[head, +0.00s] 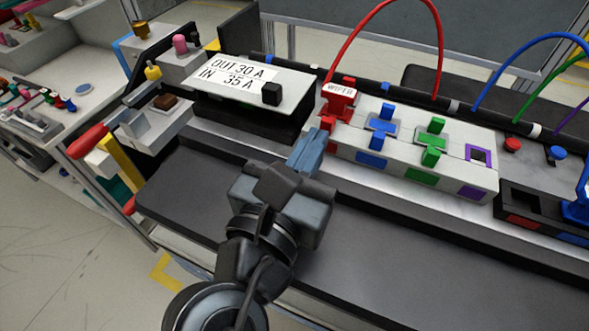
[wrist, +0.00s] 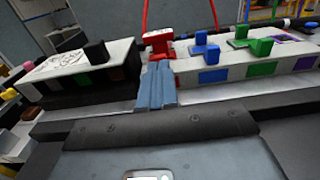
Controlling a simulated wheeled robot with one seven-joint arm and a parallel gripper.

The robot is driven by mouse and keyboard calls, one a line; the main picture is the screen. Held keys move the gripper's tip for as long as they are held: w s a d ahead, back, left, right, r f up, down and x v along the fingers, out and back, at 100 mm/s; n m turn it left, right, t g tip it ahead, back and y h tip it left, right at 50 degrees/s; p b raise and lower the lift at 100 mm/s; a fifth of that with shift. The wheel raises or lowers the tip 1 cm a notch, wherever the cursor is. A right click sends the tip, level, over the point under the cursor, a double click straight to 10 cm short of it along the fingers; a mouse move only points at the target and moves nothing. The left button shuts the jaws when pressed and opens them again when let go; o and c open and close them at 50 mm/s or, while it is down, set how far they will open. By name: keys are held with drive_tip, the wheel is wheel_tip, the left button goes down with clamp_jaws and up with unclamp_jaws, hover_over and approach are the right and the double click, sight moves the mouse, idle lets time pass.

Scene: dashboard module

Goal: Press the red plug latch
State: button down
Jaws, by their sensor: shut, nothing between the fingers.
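The red plug (head: 339,98), with a white label that reads WIPER, sits at the left end of a light grey connector block (head: 400,166), with a red cable rising behind it. It also shows in the wrist view (wrist: 158,40). A small red part at its front left (head: 326,123) may be its latch. My gripper (head: 316,143) is shut and empty. Its blue-grey fingers point at the red plug from the front and sit just before and below it. In the wrist view the fingertips (wrist: 157,68) overlap the plug's lower front, and I cannot tell whether they touch it.
Blue (head: 381,124) and green (head: 432,138) latch parts and an empty purple-framed socket (head: 478,154) lie right of the plug. A black box with a white labelled lid (head: 291,88) and black knob (head: 271,94) stands close on the left. The dark front surface (head: 400,238) is clear.

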drive_tip(key=shift+w+d, duration=0.25)
drive_tip(key=shift+w, duration=0.45)
